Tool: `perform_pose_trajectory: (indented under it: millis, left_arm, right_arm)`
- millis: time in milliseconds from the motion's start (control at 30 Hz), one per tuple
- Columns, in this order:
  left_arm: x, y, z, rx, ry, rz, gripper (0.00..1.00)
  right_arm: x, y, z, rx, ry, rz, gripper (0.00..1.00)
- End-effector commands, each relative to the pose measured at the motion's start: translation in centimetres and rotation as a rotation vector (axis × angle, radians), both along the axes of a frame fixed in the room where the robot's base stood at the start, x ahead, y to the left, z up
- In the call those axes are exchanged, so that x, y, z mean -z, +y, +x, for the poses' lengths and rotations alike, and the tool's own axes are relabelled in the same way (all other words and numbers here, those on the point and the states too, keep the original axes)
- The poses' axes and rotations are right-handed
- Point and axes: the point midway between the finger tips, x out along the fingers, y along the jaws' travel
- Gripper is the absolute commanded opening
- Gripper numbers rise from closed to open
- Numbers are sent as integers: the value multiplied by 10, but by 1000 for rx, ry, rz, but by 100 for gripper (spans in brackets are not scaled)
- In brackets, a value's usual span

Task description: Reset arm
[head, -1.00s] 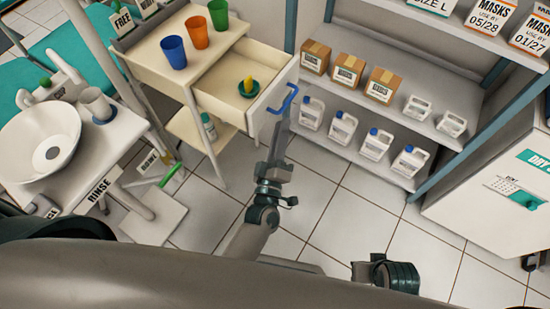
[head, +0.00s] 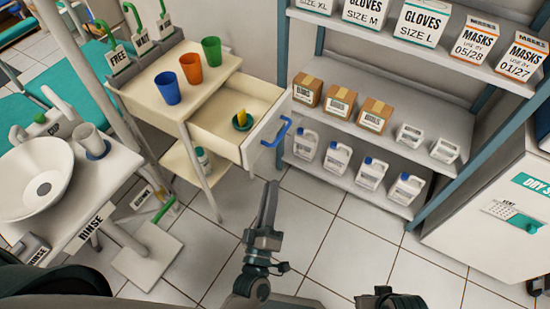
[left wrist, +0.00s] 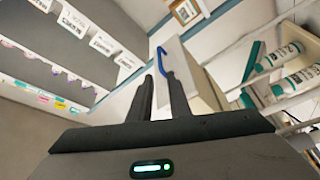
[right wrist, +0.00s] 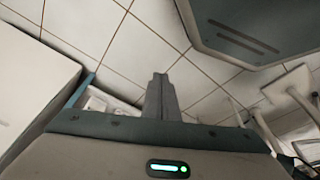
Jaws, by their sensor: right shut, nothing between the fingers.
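My left gripper (head: 270,190) points up the picture in the head view, below the drawer's blue handle (head: 283,131) and apart from it. In the left wrist view its two fingers (left wrist: 162,75) stand slightly apart with nothing between them, and the blue handle (left wrist: 162,62) is beyond the tips.
The cart top (head: 178,68) holds blue, orange and green cups. A shelf unit (head: 350,127) with boxes and white jugs stands to the right. A basin (head: 40,180) is at the left, a white cabinet (head: 497,200) at the right. The tiled floor between is clear.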

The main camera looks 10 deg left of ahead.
Motion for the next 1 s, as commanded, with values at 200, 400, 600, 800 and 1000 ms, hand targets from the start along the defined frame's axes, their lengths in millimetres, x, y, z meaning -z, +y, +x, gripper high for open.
perform_pose_trajectory:
  millis: [200,400,600,800,1000]
  left_arm:
    - [0,0,0,0,1,1,17]
    - [14,-5,1,32,51,65,17]
    - [68,-14,-5,136,219,270,17]
    - [158,-3,-36,295,488,573,17]
    - [243,40,-96,460,775,860,17]
  right_arm:
    - [3,1,-1,-3,4,0,0]
    - [10,2,6,-4,-7,3,0]
    - [40,9,21,-8,-43,15,0]
    - [84,16,32,-15,-99,33,0]
    - [123,22,30,-22,-159,51,0]
